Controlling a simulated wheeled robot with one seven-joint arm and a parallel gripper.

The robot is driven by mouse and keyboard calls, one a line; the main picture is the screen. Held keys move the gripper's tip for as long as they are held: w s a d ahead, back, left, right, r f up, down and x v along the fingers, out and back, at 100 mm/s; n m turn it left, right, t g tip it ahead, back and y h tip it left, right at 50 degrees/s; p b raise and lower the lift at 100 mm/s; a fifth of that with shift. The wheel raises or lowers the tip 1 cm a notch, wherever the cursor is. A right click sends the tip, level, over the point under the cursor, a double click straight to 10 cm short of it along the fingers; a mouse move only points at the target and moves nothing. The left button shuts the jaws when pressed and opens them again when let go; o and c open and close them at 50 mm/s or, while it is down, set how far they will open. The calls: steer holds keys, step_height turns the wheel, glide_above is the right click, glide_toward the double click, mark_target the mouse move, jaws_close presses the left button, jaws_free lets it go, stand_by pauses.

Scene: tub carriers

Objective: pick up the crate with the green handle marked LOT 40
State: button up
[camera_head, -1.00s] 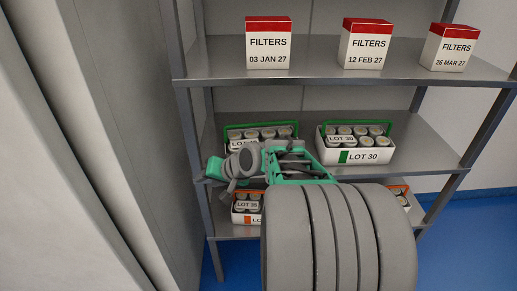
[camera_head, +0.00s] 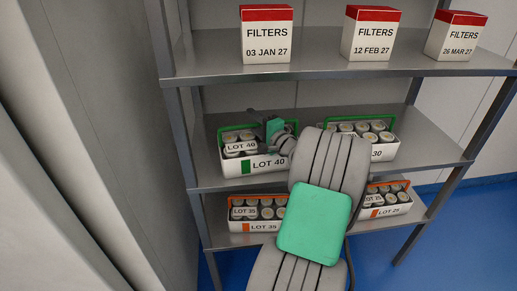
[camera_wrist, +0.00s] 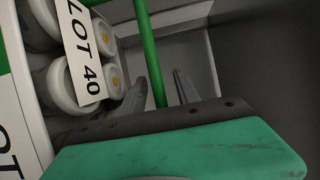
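The white LOT 40 crate (camera_head: 230,165) stands on the left of the middle shelf in the head view, filled with pale cylinders. Its green handle (camera_head: 235,127) is raised above them, with a LOT 40 tag hanging at its left. My gripper (camera_wrist: 160,75) is at the right part of this handle. In the wrist view the green handle bar (camera_wrist: 148,45) runs between the two dark fingers, with a gap visible on the right side. The LOT 40 tag (camera_wrist: 84,50) and cylinders show at left. My arm hides the crate's right end in the head view.
A LOT 30 crate (camera_head: 384,152) with a green handle stands to the right, partly behind my arm. Orange-handled crates, LOT 35 (camera_head: 240,226) and LOT 25 (camera_head: 398,209), are on the lower shelf. FILTERS boxes (camera_head: 266,35) stand above. A grey wall is at left.

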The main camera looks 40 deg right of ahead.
jaws_close()
stand_by(0.4)
stand_by(0.9)
steer(key=shift+r, duration=0.2)
